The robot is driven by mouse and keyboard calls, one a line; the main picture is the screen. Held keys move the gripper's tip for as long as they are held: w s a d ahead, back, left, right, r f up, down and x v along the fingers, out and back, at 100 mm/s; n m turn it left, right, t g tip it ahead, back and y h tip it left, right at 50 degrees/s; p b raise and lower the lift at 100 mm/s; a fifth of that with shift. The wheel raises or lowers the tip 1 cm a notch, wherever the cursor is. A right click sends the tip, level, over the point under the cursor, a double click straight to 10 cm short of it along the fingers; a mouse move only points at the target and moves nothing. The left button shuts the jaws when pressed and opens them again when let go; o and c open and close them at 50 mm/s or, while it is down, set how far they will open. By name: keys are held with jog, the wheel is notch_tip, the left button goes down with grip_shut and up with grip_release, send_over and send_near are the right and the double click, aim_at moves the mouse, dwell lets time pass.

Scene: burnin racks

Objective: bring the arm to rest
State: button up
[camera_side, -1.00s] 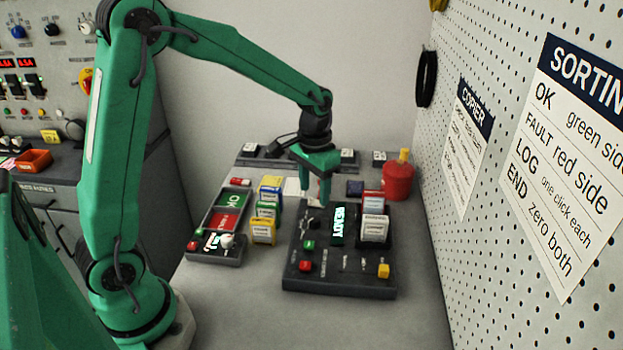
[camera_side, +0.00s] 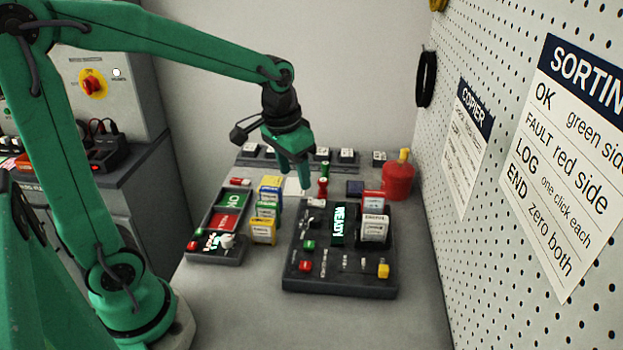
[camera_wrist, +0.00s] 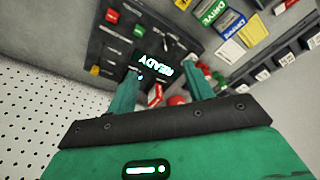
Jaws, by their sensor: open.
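My gripper (camera_side: 297,180) is green and hangs over the back left of the dark copier panel (camera_side: 340,282). It is open, with nothing between its fingers. In the wrist view my gripper (camera_wrist: 160,92) shows two spread green fingers, with the panel (camera_wrist: 110,52) beyond them. The panel's lit display (camera_side: 339,222) reads READY. A white block and a red block (camera_side: 372,215) stand upright at the panel's right side. My arm reaches in from the left, bent at the elbow.
A tray (camera_side: 216,255) with green and red sections lies left of the panel. Several coloured boxes (camera_side: 263,229) stand between them. A red canister (camera_side: 398,180) stands at the back right, near the pegboard wall (camera_side: 462,240). The front of the table is clear.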

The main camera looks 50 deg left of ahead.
jog(key=s+d+r+t, duration=0.1)
jog(key=s+r+t, duration=0.2)
jog(key=s, duration=1)
jog(key=shift+d+r+t, duration=0.15)
jog(key=shift+r+t, duration=0.15)
jog(key=shift+r, duration=0.6)
